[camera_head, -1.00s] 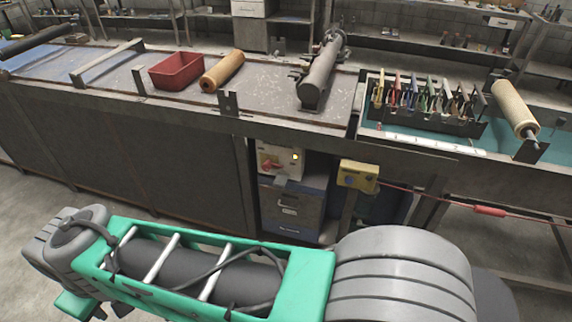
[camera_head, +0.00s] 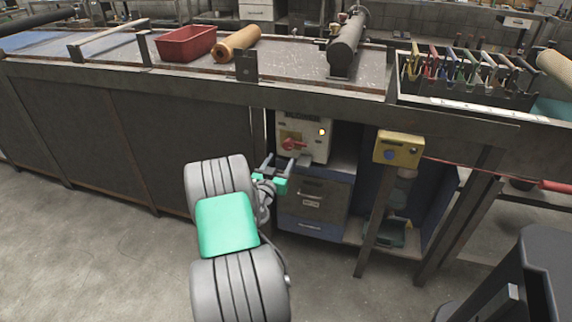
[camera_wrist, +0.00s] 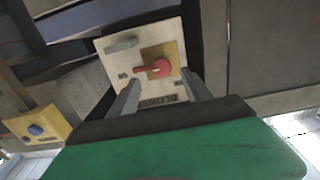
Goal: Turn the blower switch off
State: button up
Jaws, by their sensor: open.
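The blower switch is a red rotary handle (camera_head: 293,145) on a yellow plate, set in a pale control box (camera_head: 318,138) under the bench. In the wrist view the red handle (camera_wrist: 154,69) lies between and beyond my two fingers, on the pale panel (camera_wrist: 118,66) with upside-down lettering. My gripper (camera_head: 284,166) is open and empty, just in front of and slightly below the handle in the head view. Its fingers also show in the wrist view (camera_wrist: 160,88). Contact with the handle cannot be made out.
A yellow box with a blue button (camera_head: 399,149) stands on a post to the right. A drawer cabinet (camera_head: 313,198) is below the control box. The bench edge (camera_head: 180,82) runs above. Open floor lies to the left.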

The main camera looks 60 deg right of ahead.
aim_at(287, 147)
jog(key=d, duration=0.5)
jog(key=w+d, duration=0.1)
jog(key=d, duration=0.1)
jog(key=shift+w+d+r, duration=0.1)
jog(key=shift+d+r, duration=0.1)
jog(key=shift+a, duration=0.1)
grip_shut()
